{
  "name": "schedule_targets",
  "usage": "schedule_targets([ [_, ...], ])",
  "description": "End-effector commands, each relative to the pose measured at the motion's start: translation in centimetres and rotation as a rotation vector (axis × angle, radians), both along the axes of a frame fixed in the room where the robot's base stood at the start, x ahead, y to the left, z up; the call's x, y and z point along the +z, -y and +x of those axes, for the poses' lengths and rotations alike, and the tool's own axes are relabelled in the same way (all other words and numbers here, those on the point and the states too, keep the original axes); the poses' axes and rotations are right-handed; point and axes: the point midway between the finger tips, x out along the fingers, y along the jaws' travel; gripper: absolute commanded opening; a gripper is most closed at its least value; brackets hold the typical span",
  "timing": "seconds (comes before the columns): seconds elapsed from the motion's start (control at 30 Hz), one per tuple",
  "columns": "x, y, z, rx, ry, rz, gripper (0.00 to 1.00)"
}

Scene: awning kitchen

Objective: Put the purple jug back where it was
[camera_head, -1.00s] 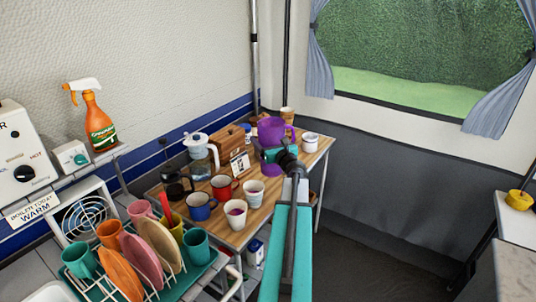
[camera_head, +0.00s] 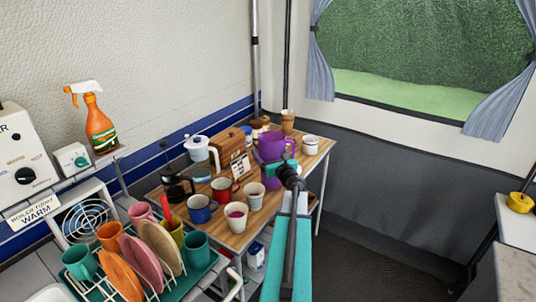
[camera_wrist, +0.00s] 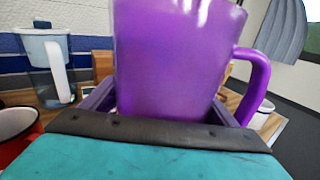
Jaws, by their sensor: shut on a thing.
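The purple jug (camera_head: 272,146) is upright over the far right part of the wooden table, with its handle to the right. My gripper (camera_head: 274,170) is shut on the jug's lower body, from the near side. In the wrist view the jug (camera_wrist: 178,60) fills the middle between my two fingers (camera_wrist: 165,112).
The wooden table (camera_head: 236,238) is crowded.

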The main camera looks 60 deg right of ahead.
Motion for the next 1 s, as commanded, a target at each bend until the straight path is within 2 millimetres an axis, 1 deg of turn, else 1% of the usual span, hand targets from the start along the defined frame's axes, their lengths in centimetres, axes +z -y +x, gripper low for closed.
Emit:
schedule_targets([
  [0.1,-0.42,0.00,0.01,0.001,0.000,-0.001,0.45],
  [0.37,-0.44,-0.01,0.01,0.001,0.001,-0.002,0.45],
  [0.53,-0.80,-0.02,0.01,0.001,0.001,-0.002,0.45],
  [0.57,-0.84,-0.01,0.01,0.000,0.000,-0.001,0.83],
  [0.6,-0.77,-0.02,0.01,0.000,0.000,-0.001,0.89],
  [0.67,-0.77,-0.02,0.01,0.000,0.000,-0.001,0.99],
  [1.0,-0.69,-0.01,0.00,0.000,0.000,-0.001,1.00],
])
